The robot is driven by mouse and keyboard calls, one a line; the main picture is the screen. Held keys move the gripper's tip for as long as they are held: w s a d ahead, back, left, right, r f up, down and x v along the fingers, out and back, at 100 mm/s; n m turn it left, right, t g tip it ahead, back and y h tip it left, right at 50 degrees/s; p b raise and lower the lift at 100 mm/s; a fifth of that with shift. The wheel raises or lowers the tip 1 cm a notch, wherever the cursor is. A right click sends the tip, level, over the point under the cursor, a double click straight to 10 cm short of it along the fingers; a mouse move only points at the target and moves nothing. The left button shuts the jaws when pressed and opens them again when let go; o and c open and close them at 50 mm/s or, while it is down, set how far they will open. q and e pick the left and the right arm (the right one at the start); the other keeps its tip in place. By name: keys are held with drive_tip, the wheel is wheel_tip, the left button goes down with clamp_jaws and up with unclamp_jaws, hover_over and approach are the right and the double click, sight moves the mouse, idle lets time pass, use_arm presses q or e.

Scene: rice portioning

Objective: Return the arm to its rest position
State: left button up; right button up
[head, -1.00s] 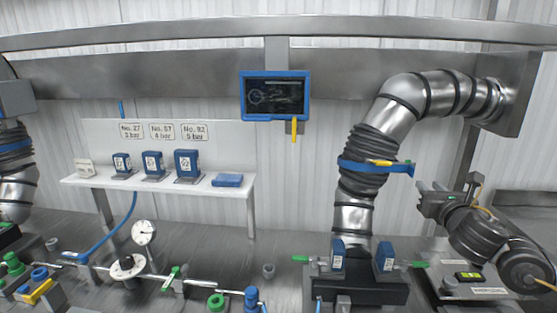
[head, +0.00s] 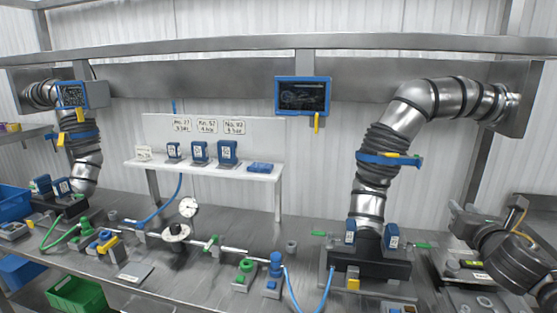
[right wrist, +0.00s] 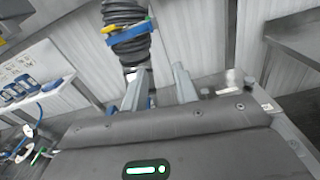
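My right arm comes in at the right edge of the head view. Its gripper (head: 462,222) is over the right end of the steel bench, right of the large bent duct. In the right wrist view the two grey fingers (right wrist: 158,90) stand apart with nothing seen between them, so the gripper is open and empty. My left arm and gripper are not in view.
A steel bench (head: 205,285) carries valves and a gauge (head: 188,207). A ribbed duct (head: 371,175) rises left of my right gripper, with blue clamp blocks (head: 392,236) at its base. A white shelf (head: 263,177), a blue-framed screen (head: 302,96) and a green bin (head: 77,296) also show.

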drive_tip(key=s+a+f+m+g+y, duration=0.15)
drive_tip(key=a+f+m, duration=0.25)
drive_tip(key=f, duration=0.4)
drive_tip(key=s+a+f+m+g, duration=0.2)
drive_tip(key=s+a+f+m, duration=0.15)
drive_tip(key=f, duration=0.45)
drive_tip(key=s+a+f+m+g+y, duration=0.1)
drive_tip(key=s+a+f+m+g, duration=0.1)
drive_tip(key=a+f+m, duration=0.4)
drive_tip(key=s+a+f+m+g+y, duration=0.1)
drive_tip(key=s+a+f+m+g, duration=0.2)
drive_tip(key=s+f+m, duration=0.45)
drive_tip(key=s+a+f+m+g, duration=0.2)
drive_tip(key=s+f+m, duration=0.2)
drive_tip(key=s, duration=0.7)
drive_tip(key=s+a+f+m+g+y, duration=0.1)
drive_tip(key=s+a+f+m+g, duration=0.2)
drive_tip(key=s+f+m, duration=0.45)
drive_tip(key=s+f+n+g, duration=0.1)
drive_tip(key=s+f+n, duration=0.2)
drive_tip(key=f, duration=2.2)
drive_tip(key=s+d+f+g, duration=0.1)
drive_tip(key=s+d+f, duration=0.2)
drive_tip(key=s+f, duration=1.2)
drive_tip(key=shift+s+d+f, duration=0.15)
drive_tip(key=shift+s, duration=0.4)
